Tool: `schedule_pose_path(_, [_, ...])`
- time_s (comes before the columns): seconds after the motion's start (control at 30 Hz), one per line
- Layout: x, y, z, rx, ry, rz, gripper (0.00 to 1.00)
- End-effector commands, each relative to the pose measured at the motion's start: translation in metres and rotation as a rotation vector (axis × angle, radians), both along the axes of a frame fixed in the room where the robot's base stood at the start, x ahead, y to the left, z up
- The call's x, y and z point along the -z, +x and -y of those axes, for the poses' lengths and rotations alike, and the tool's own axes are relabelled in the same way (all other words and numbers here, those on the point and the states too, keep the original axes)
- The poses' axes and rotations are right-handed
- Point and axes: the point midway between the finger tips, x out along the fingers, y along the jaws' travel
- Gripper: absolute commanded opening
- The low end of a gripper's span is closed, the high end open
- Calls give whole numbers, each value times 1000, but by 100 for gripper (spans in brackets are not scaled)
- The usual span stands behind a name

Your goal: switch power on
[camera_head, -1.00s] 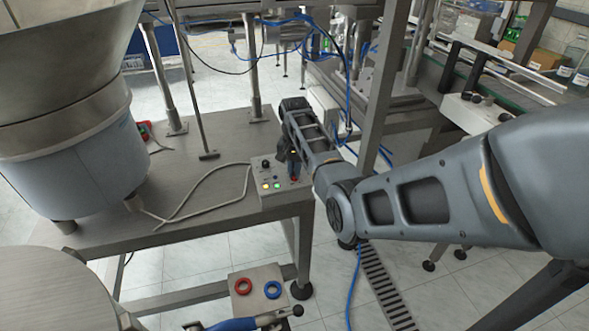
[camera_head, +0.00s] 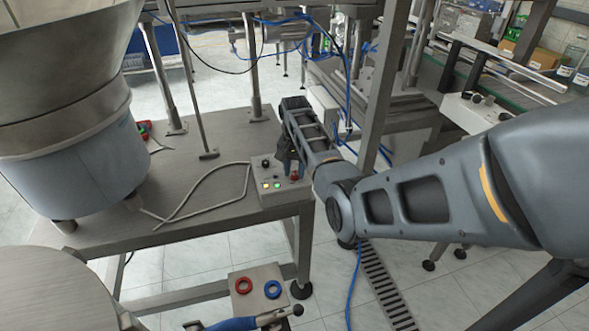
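A small grey control box (camera_head: 271,198) sits at the right front corner of the metal table. It carries a black knob (camera_head: 265,164), a lit yellow light (camera_head: 266,185), a lit green light (camera_head: 277,185) and a red control (camera_head: 294,175). My gripper (camera_head: 286,170) points down at the back right of the box, between the knob and the red control. It is small and dark here, so I cannot tell whether its fingers are apart or touch the box. Part of the box top behind it is hidden.
A large steel bowl feeder (camera_head: 75,165) stands on the table (camera_head: 190,215) at the left. A lower panel (camera_head: 258,290) bears a red ring and a blue ring. A conveyor frame stands at the right.

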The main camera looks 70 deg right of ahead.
Motion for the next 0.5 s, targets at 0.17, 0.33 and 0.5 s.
schedule_pose_path(0.17, [-9, 1, 0, -1, -2, 1, 36])
schedule_pose_path(0.33, [-35, 1, 1, 0, -4, 3, 36])
schedule_pose_path(0.5, [-61, 1, 1, 0, -3, 2, 36])
